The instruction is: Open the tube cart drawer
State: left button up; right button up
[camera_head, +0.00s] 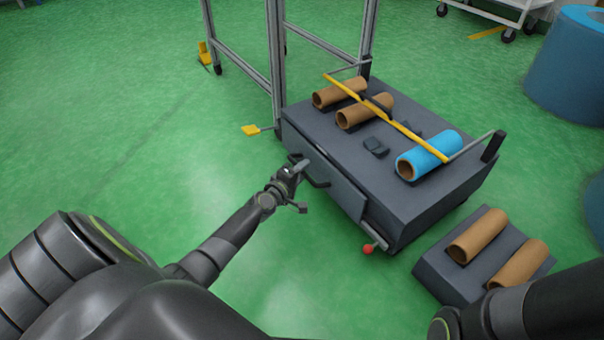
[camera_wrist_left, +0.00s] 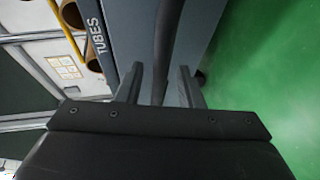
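The dark grey tube cart (camera_head: 440,200) stands right of centre in the head view. Its drawer front (camera_head: 340,188) faces my left arm and carries a dark bar handle (camera_head: 318,172). The drawer looks closed or nearly so; I cannot tell whether there is a small gap. My left gripper (camera_head: 302,180) is at the handle. In the left wrist view, its two fingers (camera_wrist_left: 160,88) are apart, with the dark handle bar (camera_wrist_left: 164,40) running between them and space beside it. A "TUBES" label (camera_wrist_left: 97,36) shows left of the bar. My right gripper is out of view.
Brown tubes (camera_head: 363,110) and a blue tube (camera_head: 429,155) lie on the cart top under a yellow bar (camera_head: 400,128). A low grey block (camera_head: 440,275) with two brown tubes is at lower right. A metal frame (camera_head: 276,60) stands behind.

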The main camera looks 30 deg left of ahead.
pick_arm(q)
jog(key=shift+w, duration=0.2)
grip_shut()
dwell(0.3)
